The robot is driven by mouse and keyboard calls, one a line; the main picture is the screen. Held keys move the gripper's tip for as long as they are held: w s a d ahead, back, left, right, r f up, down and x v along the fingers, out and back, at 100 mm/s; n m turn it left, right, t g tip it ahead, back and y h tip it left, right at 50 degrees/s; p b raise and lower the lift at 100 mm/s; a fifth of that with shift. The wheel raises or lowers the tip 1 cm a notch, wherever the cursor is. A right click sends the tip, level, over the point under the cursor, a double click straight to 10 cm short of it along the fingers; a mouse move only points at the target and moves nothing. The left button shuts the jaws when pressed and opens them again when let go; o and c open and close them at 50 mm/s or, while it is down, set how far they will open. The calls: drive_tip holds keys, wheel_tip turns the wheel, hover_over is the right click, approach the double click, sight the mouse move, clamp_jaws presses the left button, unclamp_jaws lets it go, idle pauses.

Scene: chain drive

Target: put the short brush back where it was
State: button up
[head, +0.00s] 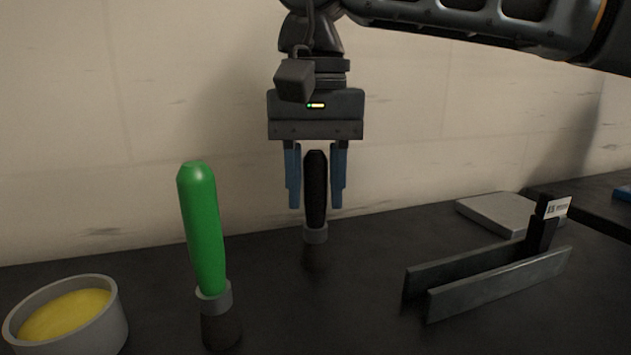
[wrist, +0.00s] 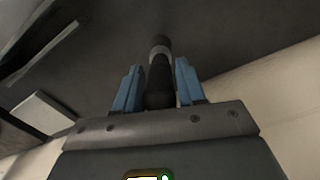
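A brush with a black handle (head: 316,190) and a grey ferrule stands upright at the back of the dark table, near the wall. Its dark bristles are hard to tell from the tabletop. A brush with a green handle (head: 202,230) stands closer, tilted slightly. I cannot tell for sure which one is shorter. My gripper (head: 315,205) points down with its blue fingers on either side of the black handle, and gaps show on both sides. In the wrist view the black-handled brush (wrist: 160,80) also lies between the open fingers (wrist: 157,85).
A grey bowl (head: 112,325) with yellow contents stands at the front left. A dark holder with two parallel rails (head: 495,285) and a small white label (head: 557,208) is at the right. A flat grey block (head: 495,212) lies behind it. The wall is close behind my gripper.

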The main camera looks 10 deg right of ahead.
drive_tip(key=shift+o, duration=1.1)
drive_tip(key=shift+r, duration=0.15)
wheel_tip(320, 180, up, 12)
drive_tip(key=shift+w+r+p, duration=0.1)
drive_tip(key=shift+p, duration=1.15)
